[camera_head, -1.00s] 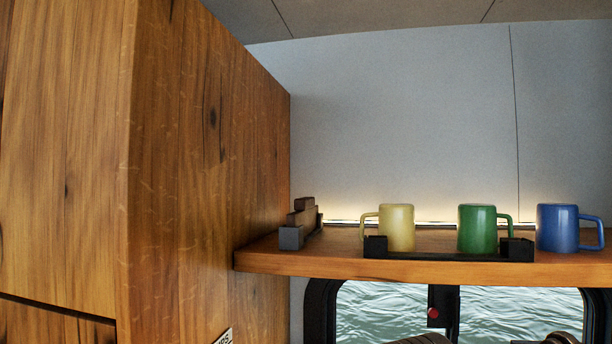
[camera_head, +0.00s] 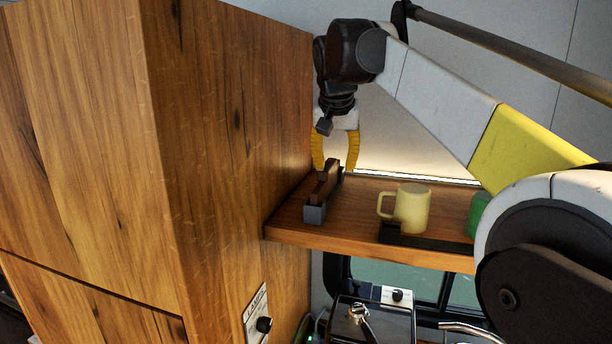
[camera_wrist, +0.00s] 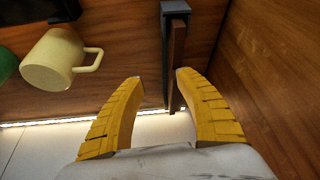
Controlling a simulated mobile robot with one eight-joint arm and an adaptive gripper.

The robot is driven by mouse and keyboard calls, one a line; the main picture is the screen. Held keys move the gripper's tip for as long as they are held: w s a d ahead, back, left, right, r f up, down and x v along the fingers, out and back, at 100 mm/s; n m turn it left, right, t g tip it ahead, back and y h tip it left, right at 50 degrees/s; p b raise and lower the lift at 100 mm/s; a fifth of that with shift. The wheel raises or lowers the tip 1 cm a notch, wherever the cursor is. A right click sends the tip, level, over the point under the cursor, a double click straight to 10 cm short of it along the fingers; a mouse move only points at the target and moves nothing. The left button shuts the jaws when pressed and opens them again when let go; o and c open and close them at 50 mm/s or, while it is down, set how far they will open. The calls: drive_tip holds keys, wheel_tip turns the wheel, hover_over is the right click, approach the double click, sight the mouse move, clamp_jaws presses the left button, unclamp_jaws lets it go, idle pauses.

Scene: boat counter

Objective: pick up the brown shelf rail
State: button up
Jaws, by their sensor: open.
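The brown shelf rail (camera_head: 328,184) stands as a narrow strip at the left end of the wooden shelf, beside a grey bracket (camera_head: 314,213). The rail (camera_wrist: 178,50) also shows in the wrist view, running up from between the fingertips to the dark bracket at the top. My gripper (camera_head: 335,168) is open, pointing down with its yellow fingers at the rail's far end. In the wrist view, my gripper (camera_wrist: 160,82) has one finger on each side of the rail's near end, with the right fingertip closer to it. I cannot tell whether they touch.
A tall wooden cabinet (camera_head: 230,130) stands close on the left. A yellow mug (camera_head: 412,208) sits to the right of the rail, behind a dark low rail (camera_head: 425,241). A green mug (camera_head: 478,214) is partly hidden by my arm. The shelf between rail and mug is clear.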

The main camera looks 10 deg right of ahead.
sight(325, 165)
drive_tip(key=shift+m+g+h, duration=0.3)
drive_tip(key=shift+m, duration=0.3)
drive_tip(key=w, duration=0.4)
drive_tip(key=w+a, duration=0.1)
drive_tip(key=w, duration=0.1)
drive_tip(key=shift+w+r, duration=0.15)
drive_tip(key=shift+r, duration=0.2)
drive_tip(key=shift+w+a+f+p, duration=0.1)
drive_tip(key=shift+w+f+p, duration=0.25)
drive_tip(key=shift+w, duration=0.25)
drive_tip(key=x, duration=0.5)
drive_tip(key=shift+f, duration=0.15)
drive_tip(key=x, duration=0.2)
drive_tip(key=d+p+x, duration=0.1)
drive_tip(key=x, duration=0.2)
drive_tip(key=shift+d, duration=0.1)
drive_tip(key=shift+f, duration=0.15)
drive_tip(key=shift+s, duration=0.1)
clamp_jaws()
